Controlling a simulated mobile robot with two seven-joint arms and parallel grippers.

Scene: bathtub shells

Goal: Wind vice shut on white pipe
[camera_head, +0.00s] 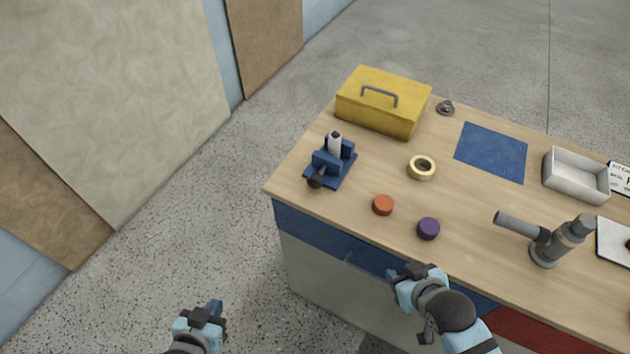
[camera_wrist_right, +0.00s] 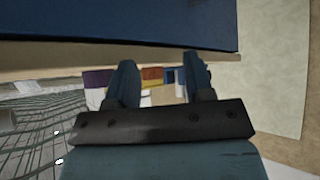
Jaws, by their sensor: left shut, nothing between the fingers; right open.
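The blue vice (camera_head: 331,164) stands near the left end of the wooden bench, with a black handle knob (camera_head: 315,181) at its front. The white pipe (camera_head: 335,142) stands upright between its jaws; I cannot tell whether the jaws touch it. My left gripper (camera_head: 211,309) is shut and empty, low over the floor to the left of the bench. My right gripper (camera_head: 408,273) is open and empty at the bench's front edge, away from the vice. In the right wrist view its two fingers (camera_wrist_right: 158,82) are apart with nothing between them.
A yellow toolbox (camera_head: 384,101) stands behind the vice. A tape roll (camera_head: 422,167), an orange disc (camera_head: 383,205) and a purple disc (camera_head: 428,228) lie to its right. A blue mat (camera_head: 491,152), a white tray (camera_head: 577,176) and a grey pipe fitting (camera_head: 545,241) are farther right.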

